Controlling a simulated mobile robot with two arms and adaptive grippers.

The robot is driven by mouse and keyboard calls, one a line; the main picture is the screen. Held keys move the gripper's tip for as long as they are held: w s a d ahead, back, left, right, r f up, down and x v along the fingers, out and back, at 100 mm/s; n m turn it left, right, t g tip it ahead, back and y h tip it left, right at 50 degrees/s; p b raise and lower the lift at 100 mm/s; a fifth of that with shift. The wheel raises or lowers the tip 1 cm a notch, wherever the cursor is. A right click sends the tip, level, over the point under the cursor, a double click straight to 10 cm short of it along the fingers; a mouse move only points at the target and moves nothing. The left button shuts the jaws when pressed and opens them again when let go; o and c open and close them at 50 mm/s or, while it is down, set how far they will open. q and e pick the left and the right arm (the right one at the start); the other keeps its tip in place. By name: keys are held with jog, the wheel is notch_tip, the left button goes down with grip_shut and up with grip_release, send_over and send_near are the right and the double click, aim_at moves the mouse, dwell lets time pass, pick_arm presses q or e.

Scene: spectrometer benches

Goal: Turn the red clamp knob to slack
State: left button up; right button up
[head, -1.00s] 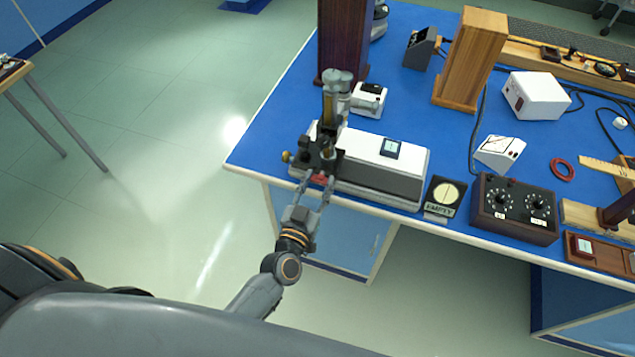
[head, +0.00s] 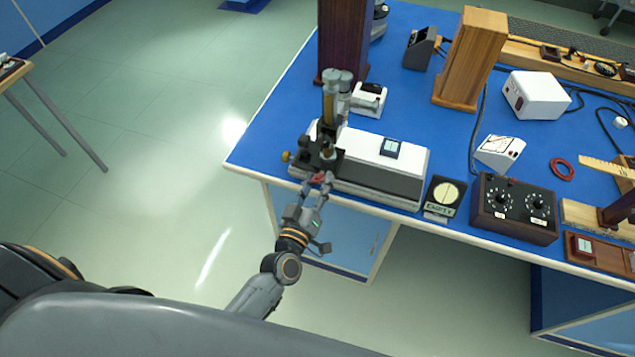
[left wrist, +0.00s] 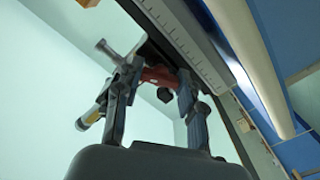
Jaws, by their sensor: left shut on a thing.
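The red clamp knob (head: 319,178) is at the front of the white and grey spectrometer (head: 365,157), low on its left part, near the bench's front edge. My left gripper (head: 317,186) has its fingers on the knob, shut on it. In the left wrist view the red knob (left wrist: 158,76) lies between the two dark fingers (left wrist: 155,95), and the wrist is rolled relative to the instrument. A brass-ended screw (head: 286,156) sticks out to the left of the knob. My right gripper is not in view.
The blue bench top (head: 270,125) is bare at the left, and open floor lies in front.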

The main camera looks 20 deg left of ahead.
pick_arm(q)
jog(key=n+b, duration=0.1)
jog(key=n, duration=0.5)
jog(key=shift+n, duration=0.3)
jog(key=n+b, duration=0.1)
jog(key=n, duration=0.4)
jog(key=shift+n, duration=0.3)
jog(key=o, duration=1.2)
jog(key=s, duration=1.2)
jog(key=shift+a, duration=0.2)
